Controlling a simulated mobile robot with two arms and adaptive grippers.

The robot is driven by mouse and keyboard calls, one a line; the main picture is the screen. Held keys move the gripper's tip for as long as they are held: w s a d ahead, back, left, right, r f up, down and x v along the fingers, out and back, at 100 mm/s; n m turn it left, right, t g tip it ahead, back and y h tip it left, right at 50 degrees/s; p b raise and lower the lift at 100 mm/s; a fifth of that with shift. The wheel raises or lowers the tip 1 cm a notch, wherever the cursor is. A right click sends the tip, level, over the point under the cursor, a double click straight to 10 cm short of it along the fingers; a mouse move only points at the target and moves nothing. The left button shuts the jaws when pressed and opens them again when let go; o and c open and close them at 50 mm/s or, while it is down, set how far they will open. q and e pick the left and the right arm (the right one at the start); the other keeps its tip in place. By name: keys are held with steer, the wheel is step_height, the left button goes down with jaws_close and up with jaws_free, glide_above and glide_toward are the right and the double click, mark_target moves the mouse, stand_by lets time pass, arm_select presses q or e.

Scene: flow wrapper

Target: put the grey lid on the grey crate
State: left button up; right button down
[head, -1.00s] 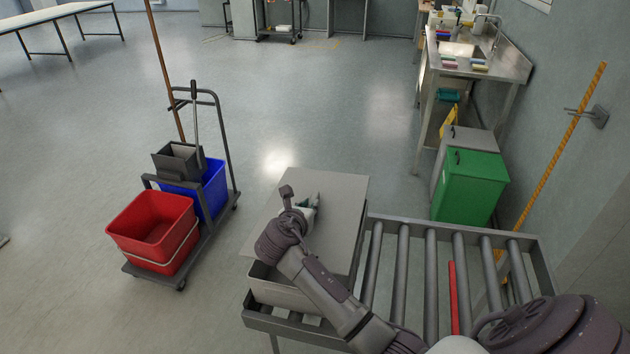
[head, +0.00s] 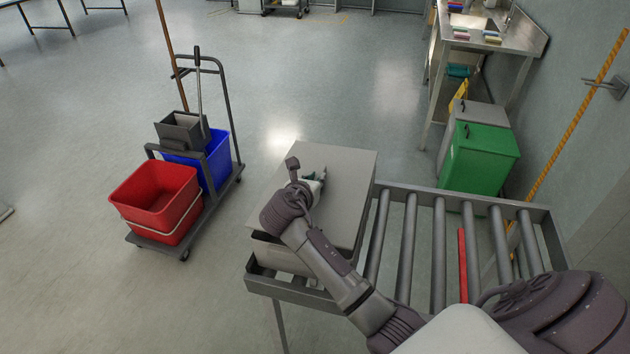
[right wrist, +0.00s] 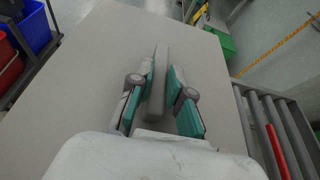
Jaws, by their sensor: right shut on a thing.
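The grey lid (head: 345,165) is a flat panel with a raised bar handle (right wrist: 156,92) in its middle. My right gripper (head: 318,180) is above the lid, and in the right wrist view its teal-padded fingers (right wrist: 160,85) are shut on the handle. The lid lies over the grey crate (head: 285,257), which stands at the left end of the roller conveyor. The crate's near wall shows below the lid's near edge. The crate's inside is mostly hidden by the lid and my arm. I cannot tell whether the lid touches the rim all round. My left gripper is out of view.
The roller conveyor (head: 410,245) extends right of the crate, with a red strip (head: 462,265) among its rollers. A cleaning trolley with a red bucket (head: 155,200) and blue bucket (head: 212,165) stands left. A green bin (head: 482,158) is behind the conveyor. Open floor lies between.

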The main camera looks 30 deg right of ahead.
steer(key=shift+f+p, duration=0.5)
steer(key=shift+p, duration=0.2)
steer(key=shift+s+f, duration=0.1)
steer(key=shift+f, duration=0.15)
stand_by(0.5)
steer(key=shift+f+b, duration=0.3)
steer(key=shift+f, duration=0.6)
steer(key=c, duration=1)
jaws_free()
steer(key=shift+f, duration=0.1)
